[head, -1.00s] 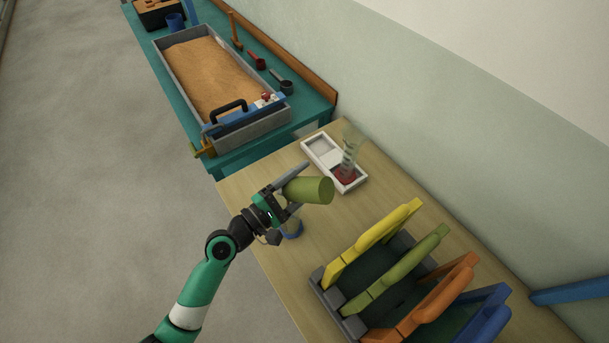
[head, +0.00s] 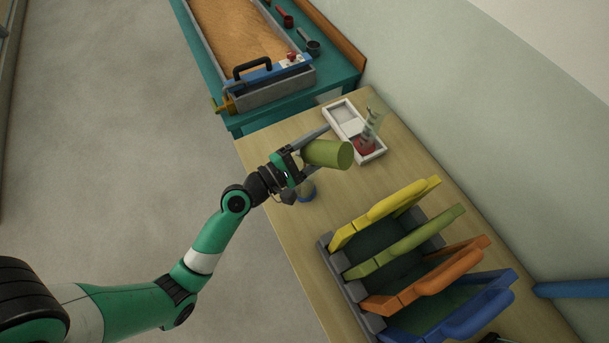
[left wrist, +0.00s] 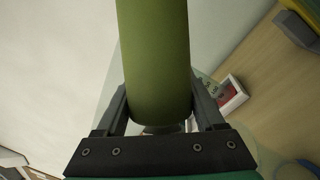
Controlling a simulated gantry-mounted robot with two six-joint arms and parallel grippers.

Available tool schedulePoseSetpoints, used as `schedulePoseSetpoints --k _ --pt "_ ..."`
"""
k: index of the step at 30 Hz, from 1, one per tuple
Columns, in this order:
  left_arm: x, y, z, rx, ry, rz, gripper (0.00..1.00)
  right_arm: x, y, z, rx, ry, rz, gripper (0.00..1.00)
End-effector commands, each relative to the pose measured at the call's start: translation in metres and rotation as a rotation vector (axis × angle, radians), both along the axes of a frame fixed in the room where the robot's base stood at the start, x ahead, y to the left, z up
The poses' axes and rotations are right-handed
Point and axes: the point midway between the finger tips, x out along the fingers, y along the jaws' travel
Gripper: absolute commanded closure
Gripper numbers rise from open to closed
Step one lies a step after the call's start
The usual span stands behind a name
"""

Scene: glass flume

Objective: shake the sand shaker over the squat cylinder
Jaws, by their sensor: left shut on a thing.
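My left gripper (head: 308,156) is shut on a plain olive-green cylinder (head: 330,153), which looks like the sand shaker. The cylinder sticks out to the right in the head view, lying nearly sideways above the wooden table. In the left wrist view the green cylinder (left wrist: 154,60) stands between the jaws and runs out of the top of the picture. A small round thing with a blue rim (head: 306,191) is on the table below the gripper, partly hidden; it may be the squat cylinder, but I cannot tell. My right gripper is not in view.
A white tray (head: 337,113) with a red part and a clear, marked upright vessel (head: 370,127) stands just beyond the cylinder. A rack holds yellow, green, orange and blue handled boards (head: 405,200) at the near right. A sand-filled box (head: 240,40) stands on a teal table behind.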

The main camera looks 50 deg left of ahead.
Motion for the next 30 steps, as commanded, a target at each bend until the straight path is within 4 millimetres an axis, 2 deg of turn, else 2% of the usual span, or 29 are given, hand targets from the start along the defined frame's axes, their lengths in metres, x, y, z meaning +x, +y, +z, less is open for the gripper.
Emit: schedulePoseSetpoints --k 5,8,9,10,12,13,26,27,30 --pt "0.0 0.0 0.001 0.0 -0.001 0.001 0.94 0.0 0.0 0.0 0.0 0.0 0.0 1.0" --pt "0.0 0.0 0.033 0.007 -0.012 0.001 0.94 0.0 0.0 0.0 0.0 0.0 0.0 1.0" --pt "0.0 0.0 0.034 0.002 -0.006 0.001 0.94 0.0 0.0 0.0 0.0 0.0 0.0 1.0" --pt "0.0 0.0 0.028 -0.001 0.001 0.001 0.94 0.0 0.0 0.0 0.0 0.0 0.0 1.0" --pt "0.0 0.0 -0.001 -0.008 0.011 0.0 0.94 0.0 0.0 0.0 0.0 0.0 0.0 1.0" --pt "0.0 0.0 -0.003 -0.005 0.006 0.001 0.94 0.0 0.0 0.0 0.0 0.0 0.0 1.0" --pt "0.0 0.0 0.0 0.0 -0.001 0.001 0.94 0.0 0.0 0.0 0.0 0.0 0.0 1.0" --pt "0.0 0.0 0.003 0.001 -0.003 0.0 0.94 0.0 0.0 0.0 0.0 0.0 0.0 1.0" --pt "0.0 0.0 0.035 0.005 -0.008 0.002 0.94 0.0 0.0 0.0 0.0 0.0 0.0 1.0"
